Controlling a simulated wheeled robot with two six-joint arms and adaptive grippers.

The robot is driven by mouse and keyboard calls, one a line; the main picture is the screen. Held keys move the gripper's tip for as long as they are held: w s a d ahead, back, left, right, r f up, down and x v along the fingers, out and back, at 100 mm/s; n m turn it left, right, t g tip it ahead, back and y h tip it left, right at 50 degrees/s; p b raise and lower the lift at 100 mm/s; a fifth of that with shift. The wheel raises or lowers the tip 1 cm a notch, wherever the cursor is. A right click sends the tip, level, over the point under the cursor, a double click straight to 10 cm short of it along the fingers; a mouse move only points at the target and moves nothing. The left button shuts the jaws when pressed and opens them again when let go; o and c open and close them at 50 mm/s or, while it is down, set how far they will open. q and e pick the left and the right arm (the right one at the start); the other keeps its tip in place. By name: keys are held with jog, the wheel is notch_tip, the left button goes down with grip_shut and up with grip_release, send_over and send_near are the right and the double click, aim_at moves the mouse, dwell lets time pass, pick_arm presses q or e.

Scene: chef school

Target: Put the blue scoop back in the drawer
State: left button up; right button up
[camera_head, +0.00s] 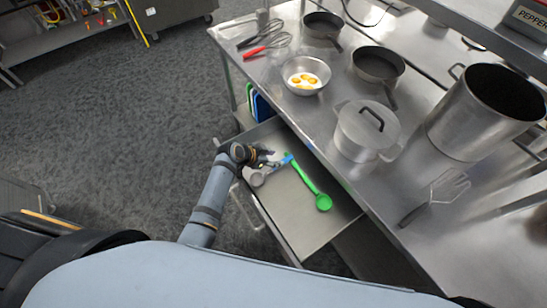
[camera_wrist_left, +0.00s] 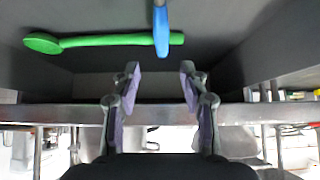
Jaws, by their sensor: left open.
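The drawer (camera_head: 300,223) under the steel counter is pulled open. A blue scoop (camera_head: 286,160) lies inside it near the green scoop's handle end; its blue handle (camera_wrist_left: 161,30) crosses that end in the left wrist view. I cannot make out the blue scoop's bowl clearly. The green scoop (camera_head: 306,181) lies along the drawer floor. My left gripper (camera_head: 268,157) is over the drawer's outer-left edge, beside the blue scoop. In the left wrist view its fingers (camera_wrist_left: 160,78) are apart with nothing between them, and the blue handle is ahead of them. My right gripper is not in view.
A grey round piece (camera_head: 257,179) lies in the drawer by my gripper. On the counter stand a bowl with eggs (camera_head: 306,74), a lidded pot (camera_head: 366,130), a tall pot (camera_head: 487,110) and pans (camera_head: 378,66). The drawer's lower right part is bare.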

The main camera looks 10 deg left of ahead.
pick_arm(q)
jog(key=v, duration=1.2)
jog(key=shift+r, duration=0.3)
jog(key=shift+a, duration=0.1)
